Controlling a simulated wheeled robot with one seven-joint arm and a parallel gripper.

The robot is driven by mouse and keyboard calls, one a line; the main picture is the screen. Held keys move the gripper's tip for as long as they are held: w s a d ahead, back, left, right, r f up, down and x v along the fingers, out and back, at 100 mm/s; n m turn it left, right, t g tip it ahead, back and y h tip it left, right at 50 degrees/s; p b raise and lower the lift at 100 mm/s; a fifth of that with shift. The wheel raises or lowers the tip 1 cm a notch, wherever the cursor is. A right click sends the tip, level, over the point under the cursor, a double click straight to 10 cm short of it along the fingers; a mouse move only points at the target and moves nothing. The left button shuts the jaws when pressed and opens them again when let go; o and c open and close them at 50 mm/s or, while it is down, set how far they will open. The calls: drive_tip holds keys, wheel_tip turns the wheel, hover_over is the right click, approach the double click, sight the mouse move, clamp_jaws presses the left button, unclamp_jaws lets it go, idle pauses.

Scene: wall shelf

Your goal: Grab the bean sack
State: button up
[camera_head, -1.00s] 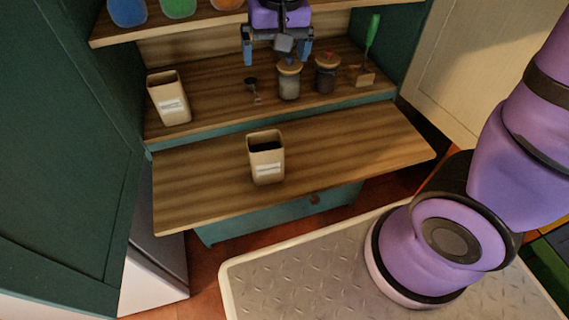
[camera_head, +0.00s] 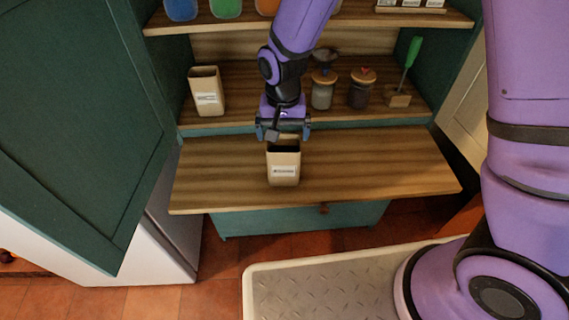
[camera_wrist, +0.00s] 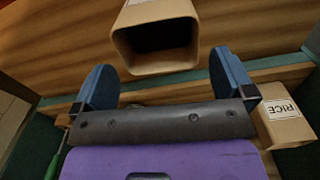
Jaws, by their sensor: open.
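A tan open-topped sack (camera_head: 284,175) with a white label stands upright on the pull-out wooden board, and I take it for the bean sack. Its label is too small to read. It also shows in the wrist view (camera_wrist: 158,12), with its dark opening facing the camera. My gripper (camera_head: 283,131) points down just behind and above the sack, covering part of its back rim. In the wrist view my gripper (camera_wrist: 163,65) is open, its blue fingers to either side of the sack's near edge, with nothing between them.
A similar tan sack (camera_head: 207,93) stands on the shelf at left; its label reads RICE in the wrist view (camera_wrist: 283,125). Two jars (camera_head: 322,92) (camera_head: 361,90) and a green-handled tool (camera_head: 408,62) stand on the shelf at right. The wooden board (camera_head: 390,170) is clear at both sides.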

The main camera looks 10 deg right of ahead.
sight(283, 149)
drive_tip(key=shift+s+f, duration=0.15)
drive_tip(key=shift+f, duration=1.3)
drive_tip(key=shift+s+f, duration=0.1)
drive_tip(key=shift+f, duration=1.35)
drive_tip(key=c, duration=1.2)
drive_tip(key=shift+c, duration=0.2)
drive_tip(key=shift+r, duration=0.1)
